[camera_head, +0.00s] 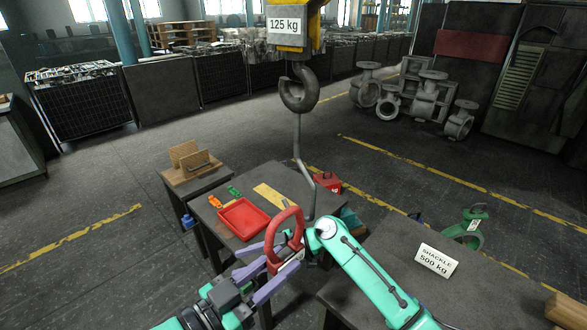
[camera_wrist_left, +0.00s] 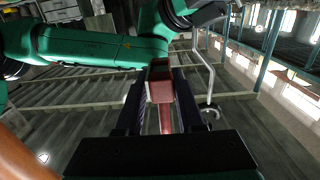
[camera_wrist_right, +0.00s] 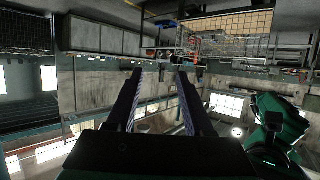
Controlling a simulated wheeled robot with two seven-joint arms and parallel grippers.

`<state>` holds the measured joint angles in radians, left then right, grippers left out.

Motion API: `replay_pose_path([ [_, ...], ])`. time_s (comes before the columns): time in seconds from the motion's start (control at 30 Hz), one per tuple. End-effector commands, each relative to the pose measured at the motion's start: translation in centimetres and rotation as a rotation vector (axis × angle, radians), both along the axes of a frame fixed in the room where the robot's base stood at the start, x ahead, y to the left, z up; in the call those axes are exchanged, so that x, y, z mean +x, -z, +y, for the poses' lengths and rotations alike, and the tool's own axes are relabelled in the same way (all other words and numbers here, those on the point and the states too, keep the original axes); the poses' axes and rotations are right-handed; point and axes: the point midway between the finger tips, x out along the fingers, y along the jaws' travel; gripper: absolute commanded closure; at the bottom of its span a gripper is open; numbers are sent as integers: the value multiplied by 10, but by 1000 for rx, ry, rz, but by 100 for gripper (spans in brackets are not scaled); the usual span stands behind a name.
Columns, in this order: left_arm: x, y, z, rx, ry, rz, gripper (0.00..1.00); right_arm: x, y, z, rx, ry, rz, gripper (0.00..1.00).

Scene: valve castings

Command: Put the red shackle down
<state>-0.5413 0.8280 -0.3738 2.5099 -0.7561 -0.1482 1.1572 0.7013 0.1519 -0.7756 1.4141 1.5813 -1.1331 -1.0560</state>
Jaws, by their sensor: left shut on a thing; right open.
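The red shackle (camera_head: 270,243) is a ring-like loop, held up in front of the middle table in the head view. My left gripper (camera_head: 284,264) is shut on it. In the left wrist view the red shackle (camera_wrist_left: 161,92) shows between the fingers of my left gripper (camera_wrist_left: 160,72). My right gripper (camera_wrist_right: 160,72) is open with nothing between its fingers in the right wrist view. In the head view the purple fingers overlap, so its exact place is hard to tell. A card reading "SHACKLE 500 kg" (camera_head: 436,261) stands on the right table (camera_head: 480,295).
A crane hook (camera_head: 299,92) marked 125 kg hangs above, with a thin grey bar (camera_head: 298,140) reaching down close behind the shackle; contact is unclear. Much of the right table is bare.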

Motion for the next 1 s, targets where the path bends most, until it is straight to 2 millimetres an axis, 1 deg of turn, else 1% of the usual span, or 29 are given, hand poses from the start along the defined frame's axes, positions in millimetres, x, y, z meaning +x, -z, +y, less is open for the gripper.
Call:
replay_pose_path([
  [0.03,0,-1,0,-1,1,-2,100,10,-42,2,4,-40,-81,48],
  [0.1,0,-1,0,-1,1,-2,100,9,-87,-1,-58,-135,-181,48],
  [0.17,0,-1,0,-1,1,-2,100,4,-121,-6,-121,-207,-259,48],
  [0.2,0,-1,0,-1,1,-2,100,0,-142,-10,-169,-252,-312,48],
  [0.27,0,-1,0,-1,1,-2,100,-7,-172,-19,-249,-310,-387,48],
  [0.3,0,-1,0,-1,1,-2,100,-13,-190,-25,-305,-345,-438,48],
  [0.37,0,-1,0,-1,1,-2,100,-22,-217,-37,-398,-389,-509,48],
  [0.4,0,-1,0,-1,1,-2,100,-28,-234,-45,-465,-413,-555,48],
  [0.5,0,-1,0,-1,1,-2,100,-45,-272,-69,-636,-453,-659,48],
  [0.6,0,-1,0,-1,1,-2,100,-62,-297,-91,-793,-483,-726,48],
  [0.7,0,-1,0,-1,1,-2,100,-75,-309,-108,-905,-521,-752,48],
  [0.77,0,-1,0,-1,1,-2,100,-79,-311,-114,-942,-537,-757,48],
  [0.87,0,-1,0,-1,1,-2,100,-81,-308,-117,-963,-546,-757,48],
  [0.97,0,-1,0,-1,0,-2,100,-79,-294,-115,-964,-547,-755,48],
  [1.0,0,-1,0,-1,1,-2,100,-78,-286,-114,-963,-548,-756,48],
])
